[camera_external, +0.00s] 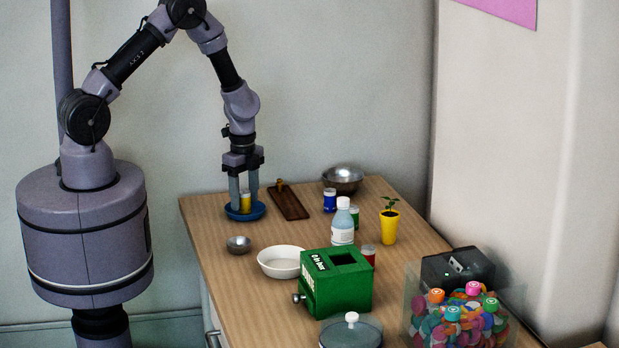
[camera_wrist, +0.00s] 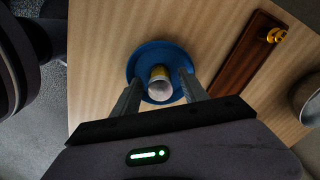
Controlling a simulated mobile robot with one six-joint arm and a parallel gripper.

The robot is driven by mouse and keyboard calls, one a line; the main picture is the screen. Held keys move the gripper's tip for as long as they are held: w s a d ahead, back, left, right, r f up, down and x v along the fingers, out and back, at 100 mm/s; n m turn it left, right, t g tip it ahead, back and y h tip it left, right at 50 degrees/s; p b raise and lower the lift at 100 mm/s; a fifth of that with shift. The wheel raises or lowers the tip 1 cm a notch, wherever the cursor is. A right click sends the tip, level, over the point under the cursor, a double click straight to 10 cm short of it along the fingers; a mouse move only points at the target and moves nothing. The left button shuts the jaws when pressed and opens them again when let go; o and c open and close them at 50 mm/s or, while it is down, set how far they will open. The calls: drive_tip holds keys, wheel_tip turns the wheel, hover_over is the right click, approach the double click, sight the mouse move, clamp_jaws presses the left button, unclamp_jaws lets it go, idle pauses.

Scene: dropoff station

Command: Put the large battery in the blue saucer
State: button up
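The blue saucer (camera_external: 260,212) sits at the far left of the table; it also shows in the wrist view (camera_wrist: 146,58). A yellow cylinder with a pale end, likely the large battery (camera_external: 245,203), stands in the saucer; it shows in the wrist view (camera_wrist: 160,83) near the saucer's middle. My gripper (camera_external: 245,203) points straight down over the saucer, one finger on each side of the battery. In the wrist view my gripper (camera_wrist: 160,79) is open, with a gap visible between each finger and the battery. The battery's underside is hidden.
A brown wooden board (camera_external: 288,203) lies right of the saucer, with a metal bowl (camera_external: 343,178) behind. Blue (camera_external: 330,201), green (camera_external: 354,216) and red (camera_external: 368,254) cylinders, a bottle (camera_external: 342,225) and a plant pot (camera_external: 389,227) stand farther right.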

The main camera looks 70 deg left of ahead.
wheel_tip(320, 180, up, 12)
drive_tip(key=r+p, duration=0.1)
drive_tip(key=p, duration=0.4)
wheel_tip(320, 180, up, 12)
drive_tip(key=r+n+t, duration=0.1)
drive_tip(key=n+t, duration=0.1)
hover_over(244, 191)
drive_tip(key=s+d, duration=0.3)
drive_tip(key=d, duration=0.1)
drive_tip(key=s+d+r+n+t+y, duration=0.1)
drive_tip(key=s+d+r+n+t, duration=0.1)
drive_tip(key=s+r, duration=0.4)
drive_tip(key=s+d+r+n+t+y, duration=0.1)
drive_tip(key=s+d+r+n, duration=0.1)
drive_tip(key=s+r, duration=0.4)
drive_tip(key=s, duration=0.3)
drive_tip(key=shift+d+n+t, duration=0.3)
drive_tip(key=shift+n+t, duration=0.1)
